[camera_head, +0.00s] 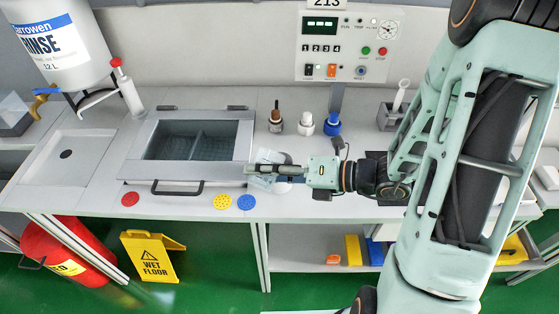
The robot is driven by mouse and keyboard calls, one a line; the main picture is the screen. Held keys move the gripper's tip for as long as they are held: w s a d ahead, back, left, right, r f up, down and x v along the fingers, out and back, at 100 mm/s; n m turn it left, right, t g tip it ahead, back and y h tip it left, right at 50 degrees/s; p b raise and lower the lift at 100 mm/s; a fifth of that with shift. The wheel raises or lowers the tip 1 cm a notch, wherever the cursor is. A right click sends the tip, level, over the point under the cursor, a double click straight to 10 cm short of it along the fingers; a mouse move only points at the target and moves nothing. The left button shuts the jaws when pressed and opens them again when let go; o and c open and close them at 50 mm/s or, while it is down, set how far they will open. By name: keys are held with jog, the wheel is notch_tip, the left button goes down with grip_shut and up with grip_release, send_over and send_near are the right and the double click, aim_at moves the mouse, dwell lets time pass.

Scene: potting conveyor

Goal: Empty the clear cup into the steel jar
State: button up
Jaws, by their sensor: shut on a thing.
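My gripper (262,169) reaches in from the right over the bench, just right of the sunken basin. It is shut on a pale, see-through thing that looks like the clear cup (266,156), with parts showing above and below the fingers. The fingers hide its middle, and I cannot tell its tilt or what is in it. A whitish shape (283,187) shows just below the gripper; I cannot tell whether it is the steel jar. No steel jar can be made out clearly.
The basin (149,143) has a raised rim and a front handle. Three small bottles (305,124) stand behind the gripper. Red, yellow and blue discs (222,202) lie along the front edge. A rinse tank (60,45) hangs at left.

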jog(key=shift+f+m+g+y, duration=0.3)
jog(key=shift+f+m+g, duration=0.1)
jog(key=shift+m, duration=0.5)
dwell(0.7)
jog(key=shift+w, duration=0.1)
jog(key=shift+w+d+r, duration=0.1)
jog(key=shift+r, duration=0.2)
jog(key=shift+w+d+r+m+p, duration=0.2)
jog(key=shift+w+r+m+p, duration=0.15)
jog(key=shift+r+m+p, duration=0.35)
jog(key=shift+r+y+p, duration=0.2)
jog(key=shift+y+p, duration=0.1)
jog(key=shift+w+f+m+g+y+p, duration=0.1)
jog(key=shift+f+m+g+y+p, duration=0.25)
jog(key=shift+m+p, duration=0.45)
dwell(0.4)
jog(key=shift+w+r+m+p, duration=0.1)
jog(key=shift+r+m+p, duration=0.2)
jog(key=shift+p, duration=0.45)
